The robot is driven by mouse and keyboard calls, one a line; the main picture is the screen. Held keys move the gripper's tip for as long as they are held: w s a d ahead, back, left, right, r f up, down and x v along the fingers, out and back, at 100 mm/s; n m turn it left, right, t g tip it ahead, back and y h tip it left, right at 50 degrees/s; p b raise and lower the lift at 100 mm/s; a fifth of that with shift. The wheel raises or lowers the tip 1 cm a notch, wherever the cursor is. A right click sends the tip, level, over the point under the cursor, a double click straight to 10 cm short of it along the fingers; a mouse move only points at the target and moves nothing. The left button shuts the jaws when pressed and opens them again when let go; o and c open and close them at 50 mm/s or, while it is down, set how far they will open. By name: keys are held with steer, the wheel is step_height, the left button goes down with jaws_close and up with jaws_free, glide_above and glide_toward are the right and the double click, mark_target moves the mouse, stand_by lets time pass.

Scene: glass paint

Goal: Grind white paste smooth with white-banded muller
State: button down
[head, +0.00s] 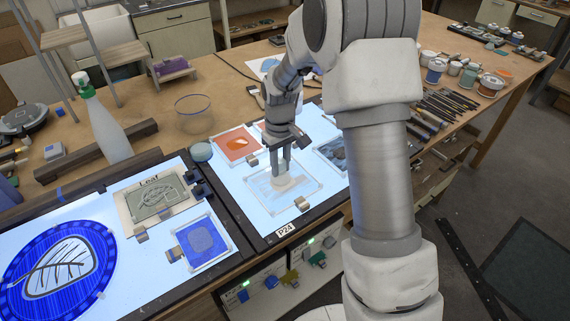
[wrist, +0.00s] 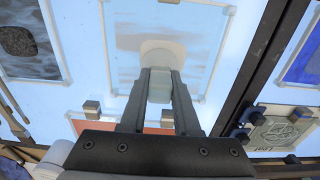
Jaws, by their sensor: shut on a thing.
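My gripper (head: 282,168) points down over a framed glass slab (head: 312,199) on the lit table. It is shut on the muller (head: 282,184), whose pale round foot stands on or just over the slab. In the wrist view my gripper (wrist: 160,74) has its fingers on both sides of the muller's greenish handle, and the muller's wide white foot (wrist: 161,50) shows beyond the tips. The white paste (head: 261,186) is a thin, streaky whitish smear on the slab around the foot; streaks also show in the wrist view (wrist: 132,42). I cannot make out a white band.
An orange slab (head: 236,145) lies behind and a grey-blue slab (head: 331,152) to the right. A blue slab (head: 203,241) and the Leaf panel (head: 158,199) lie left across a dark frame edge. Metal clips (head: 301,203) sit at the slab edges.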

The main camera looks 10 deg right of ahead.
steer(key=shift+s+a+f, duration=0.15)
steer(key=shift+s+a, duration=0.2)
steer(key=shift+a, duration=0.45)
steer(key=shift+w+r+p, duration=0.1)
steer(key=shift+r+p, duration=1.5)
steer(key=shift+r, duration=1)
steer(key=shift+d+r, duration=0.1)
steer(key=shift+r, duration=0.05)
